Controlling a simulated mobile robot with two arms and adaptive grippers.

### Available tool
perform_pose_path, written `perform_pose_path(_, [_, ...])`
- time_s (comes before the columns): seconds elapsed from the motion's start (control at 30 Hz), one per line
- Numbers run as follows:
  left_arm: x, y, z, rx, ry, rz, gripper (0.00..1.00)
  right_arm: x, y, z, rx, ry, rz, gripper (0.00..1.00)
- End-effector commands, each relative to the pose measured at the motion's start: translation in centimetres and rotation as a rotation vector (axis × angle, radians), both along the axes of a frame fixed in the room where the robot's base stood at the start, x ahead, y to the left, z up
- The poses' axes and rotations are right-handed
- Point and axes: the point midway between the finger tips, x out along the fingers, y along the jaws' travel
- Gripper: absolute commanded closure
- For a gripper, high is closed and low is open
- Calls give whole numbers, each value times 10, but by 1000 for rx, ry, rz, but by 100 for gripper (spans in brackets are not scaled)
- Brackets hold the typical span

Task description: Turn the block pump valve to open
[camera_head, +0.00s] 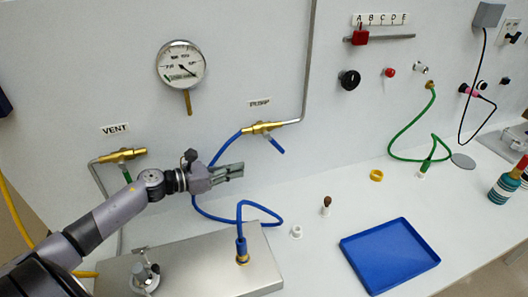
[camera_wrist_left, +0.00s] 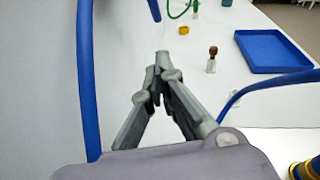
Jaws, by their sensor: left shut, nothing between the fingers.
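The brass pump valve (camera_head: 258,128) is on the wall under the PUMP label (camera_head: 260,102). Its blue lever (camera_head: 277,145) slants down and to the right, across the line of the valve body. The lever's end also shows at the top of the left wrist view (camera_wrist_left: 154,10). My left gripper (camera_head: 242,170) is shut and empty, below and to the left of the lever and apart from it. In the left wrist view its fingertips (camera_wrist_left: 160,62) meet below the lever's end. My right gripper is in neither view.
A blue hose (camera_head: 214,152) runs from the valve behind my left gripper to a metal block (camera_head: 210,268). The vent valve (camera_head: 122,156) with a green lever is at the left. A gauge (camera_head: 181,64) hangs above. A blue tray (camera_head: 390,254) lies at the right.

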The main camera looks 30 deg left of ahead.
Motion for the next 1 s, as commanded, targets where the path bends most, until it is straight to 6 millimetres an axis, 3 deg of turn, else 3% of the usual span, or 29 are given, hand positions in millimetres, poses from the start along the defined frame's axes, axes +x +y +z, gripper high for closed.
perform_pose_path(0.13, [23, -15, 1, -4, -2, 1, 100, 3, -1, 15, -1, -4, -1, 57])
perform_pose_path(0.33, [55, -37, -5, -3, -3, -1, 100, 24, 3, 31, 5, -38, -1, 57])
perform_pose_path(0.5, [72, -46, 10, 0, -1, -1, 100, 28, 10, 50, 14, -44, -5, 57])
perform_pose_path(1.0, [81, -51, 12, 0, 0, -1, 100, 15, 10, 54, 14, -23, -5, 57])
